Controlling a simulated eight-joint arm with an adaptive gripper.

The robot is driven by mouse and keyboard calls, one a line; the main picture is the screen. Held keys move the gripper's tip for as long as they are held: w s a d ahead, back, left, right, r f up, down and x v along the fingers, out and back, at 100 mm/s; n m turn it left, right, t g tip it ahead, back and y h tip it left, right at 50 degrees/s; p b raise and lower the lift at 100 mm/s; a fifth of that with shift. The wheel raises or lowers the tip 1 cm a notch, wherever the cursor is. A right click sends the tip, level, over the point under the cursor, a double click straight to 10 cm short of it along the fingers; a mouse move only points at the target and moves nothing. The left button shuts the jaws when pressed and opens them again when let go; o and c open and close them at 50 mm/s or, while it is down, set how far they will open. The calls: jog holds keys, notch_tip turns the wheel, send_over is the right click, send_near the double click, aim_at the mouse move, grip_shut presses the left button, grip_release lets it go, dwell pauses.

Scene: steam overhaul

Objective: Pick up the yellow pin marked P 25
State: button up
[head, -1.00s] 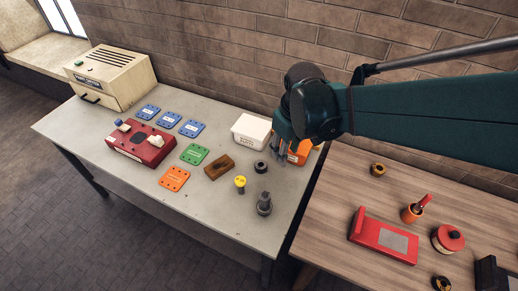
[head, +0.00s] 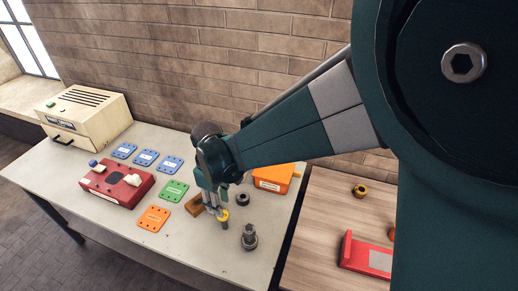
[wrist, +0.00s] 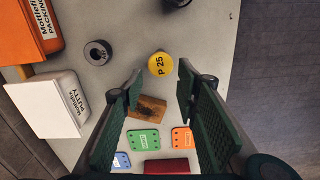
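The yellow pin (head: 224,215) stands upright on the grey bench. In the wrist view the pin (wrist: 161,64) shows its round yellow head from above, with "P 25" readable. My gripper (head: 214,203) is low over the bench, close beside the pin in the head view. In the wrist view my gripper (wrist: 160,82) is open, its two fingers wide apart with nothing between their tips. The pin's head appears just beyond the fingertips, roughly centred between them. Whether the fingers touch it cannot be told.
A brown block (wrist: 147,107), dark ring (wrist: 97,53) and white putty box (wrist: 47,103) are near. A grey metal fitting (head: 249,237) stands right of the pin. Green (head: 173,190) and orange plates (head: 154,218), a red box (head: 117,185) and an orange box (head: 277,178) surround.

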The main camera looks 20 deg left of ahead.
aim_at(224, 221)
jog(key=shift+f, duration=0.1)
jog(key=shift+f+b, duration=0.45)
jog(key=shift+f, duration=2.85)
jog(key=shift+d+f+b, duration=0.2)
jog(key=shift+f+b, duration=0.2)
jog(key=shift+f, duration=2.2)
jog(key=shift+c, duration=0.3)
jog(key=c, duration=0.9)
jog(key=shift+o, duration=0.2)
